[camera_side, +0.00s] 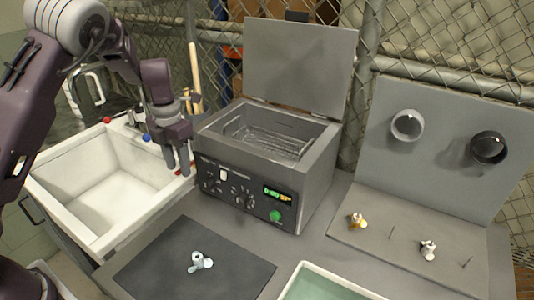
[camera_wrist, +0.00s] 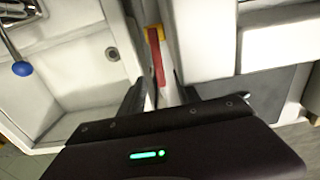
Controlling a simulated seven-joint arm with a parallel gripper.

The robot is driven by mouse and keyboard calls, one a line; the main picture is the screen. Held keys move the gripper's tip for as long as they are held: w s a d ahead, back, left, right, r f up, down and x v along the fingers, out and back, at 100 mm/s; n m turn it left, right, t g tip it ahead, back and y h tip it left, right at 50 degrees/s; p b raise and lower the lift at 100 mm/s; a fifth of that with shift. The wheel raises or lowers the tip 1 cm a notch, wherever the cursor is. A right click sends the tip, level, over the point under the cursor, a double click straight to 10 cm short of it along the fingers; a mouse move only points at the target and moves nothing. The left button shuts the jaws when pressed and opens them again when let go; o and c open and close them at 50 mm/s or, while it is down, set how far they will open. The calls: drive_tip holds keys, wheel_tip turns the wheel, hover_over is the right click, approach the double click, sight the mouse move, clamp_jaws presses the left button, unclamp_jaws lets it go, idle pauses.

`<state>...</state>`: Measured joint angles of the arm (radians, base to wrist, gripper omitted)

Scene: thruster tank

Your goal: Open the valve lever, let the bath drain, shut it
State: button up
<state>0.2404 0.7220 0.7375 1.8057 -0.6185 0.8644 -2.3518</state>
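The grey bath (camera_side: 270,160) stands in the middle of the side view with its lid (camera_side: 300,60) raised. A wire basket (camera_side: 268,138) sits inside; the liquid level is hard to tell. The valve lever (camera_wrist: 157,62), red with a yellow end, is by the bath's left side in the wrist view. Only a small red bit of it shows in the side view (camera_side: 180,171). My gripper (camera_side: 178,168) points down between sink and bath. In the wrist view its fingers (camera_wrist: 156,98) are apart, with the lever showing between them; contact cannot be told.
A white sink (camera_side: 60,188) with a blue-knobbed tap is on the left. A dark mat (camera_side: 150,270) with a small pale part lies in front. A green-bottomed tray (camera_side: 320,285) is at front right. A grey panel with two rings stands right of the bath.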

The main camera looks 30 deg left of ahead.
drive_tip(key=shift+w+d+r, duration=0.1)
wheel_tip(320, 180, up, 13)
idle(0.7)
drive_tip(key=shift+m, duration=0.3)
wheel_tip(320, 180, down, 13)
drive_tip(key=shift+f, duration=0.1)
drive_tip(key=shift+c, duration=0.5)
clamp_jaws()
drive_tip(key=shift+w, duration=0.1)
idle(0.7)
